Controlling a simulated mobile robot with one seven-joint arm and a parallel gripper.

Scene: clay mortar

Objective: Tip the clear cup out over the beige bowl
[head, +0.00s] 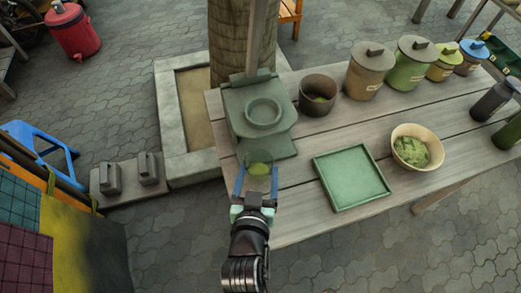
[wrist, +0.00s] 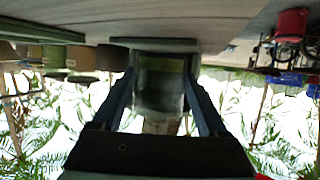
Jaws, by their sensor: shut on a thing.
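My gripper (head: 257,178) is shut on the clear cup (head: 258,163), at the near left edge of the wooden table. The cup is see-through, with something yellow-green low inside it. In the wrist view, the cup (wrist: 160,88) shows between my two fingers; its contents are hard to make out there. The beige bowl (head: 417,129) stands on the right part of the table with green, lumpy stuff in it. The cup is well to the left of the bowl, apart from it. The bowl cannot be made out surely in the wrist view.
A square green tray (head: 352,204) lies between cup and bowl. A grey-green stand with a round dish (head: 264,113) is just beyond the cup. A dark brown pot (head: 318,110) and several lidded canisters (head: 365,80) line the back. Dark bottles (head: 492,104) stand far right.

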